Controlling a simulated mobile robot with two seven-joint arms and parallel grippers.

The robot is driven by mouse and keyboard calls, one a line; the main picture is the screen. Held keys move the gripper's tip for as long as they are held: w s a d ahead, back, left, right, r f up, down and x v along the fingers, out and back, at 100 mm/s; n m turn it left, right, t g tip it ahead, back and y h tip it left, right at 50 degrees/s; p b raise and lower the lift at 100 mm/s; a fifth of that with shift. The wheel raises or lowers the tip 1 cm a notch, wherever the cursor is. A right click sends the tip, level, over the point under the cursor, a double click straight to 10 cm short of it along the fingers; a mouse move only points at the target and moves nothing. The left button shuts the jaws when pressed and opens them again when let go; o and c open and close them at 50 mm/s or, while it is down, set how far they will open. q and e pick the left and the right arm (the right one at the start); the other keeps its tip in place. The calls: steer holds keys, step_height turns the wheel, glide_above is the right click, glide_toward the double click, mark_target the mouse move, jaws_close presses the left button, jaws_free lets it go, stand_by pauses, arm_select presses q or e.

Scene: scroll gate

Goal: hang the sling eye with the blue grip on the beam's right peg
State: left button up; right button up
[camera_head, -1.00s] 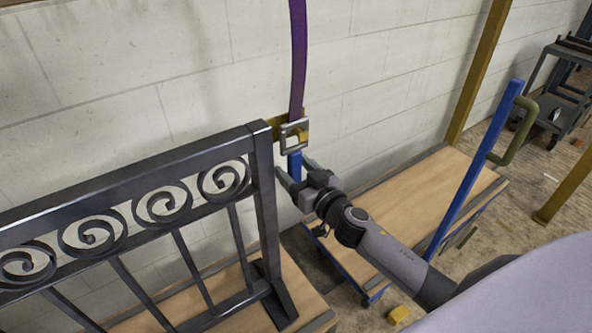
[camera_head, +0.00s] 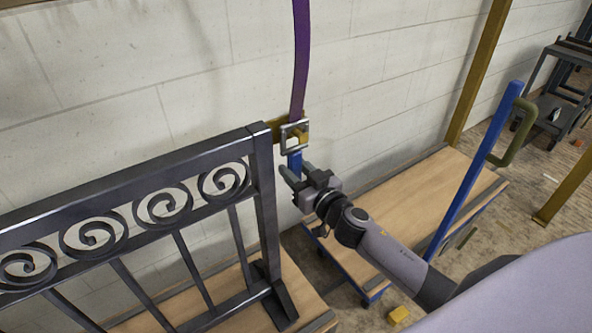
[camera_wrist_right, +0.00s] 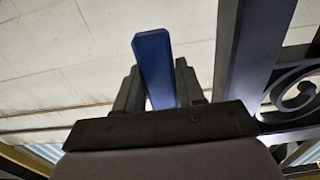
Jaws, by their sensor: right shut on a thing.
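The sling is a purple strap (camera_head: 301,60) hanging from above, ending in a square metal eye (camera_head: 284,140) with a blue grip (camera_head: 295,160) below it. My right gripper (camera_head: 298,172) is shut on the blue grip from below and to the right. In the right wrist view the blue grip (camera_wrist_right: 154,65) stands up between the two dark fingers. An ochre beam end with a peg (camera_head: 303,132) shows at the eye, right of the gate's top corner. I cannot tell whether the eye is around the peg or only in front of it. My left gripper is out of view.
The dark scroll gate (camera_head: 262,190) stands close to the left of my right gripper. A wooden cart (camera_head: 430,195) with a blue post (camera_head: 470,175) and a green handle is on the right. A yellow block (camera_head: 398,314) lies on the floor.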

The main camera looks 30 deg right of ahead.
steer(key=shift+r+p, duration=0.55)
steer(key=shift+r, duration=0.15)
steer(key=shift+s+d+f+p, duration=0.1)
steer(key=shift+s+d+p, duration=0.1)
steer(key=shift+s, duration=1.25)
steer(key=shift+s+d+p, duration=0.1)
steer(key=shift+s+d, duration=0.05)
steer(key=shift+s, duration=1.25)
steer(key=shift+s+d, duration=0.1)
steer(key=shift+s, duration=0.5)
steer(key=shift+s, duration=0.1)
steer(key=s, duration=0.4)
steer(key=shift+s+d, duration=0.35)
steer(key=shift+s, duration=0.05)
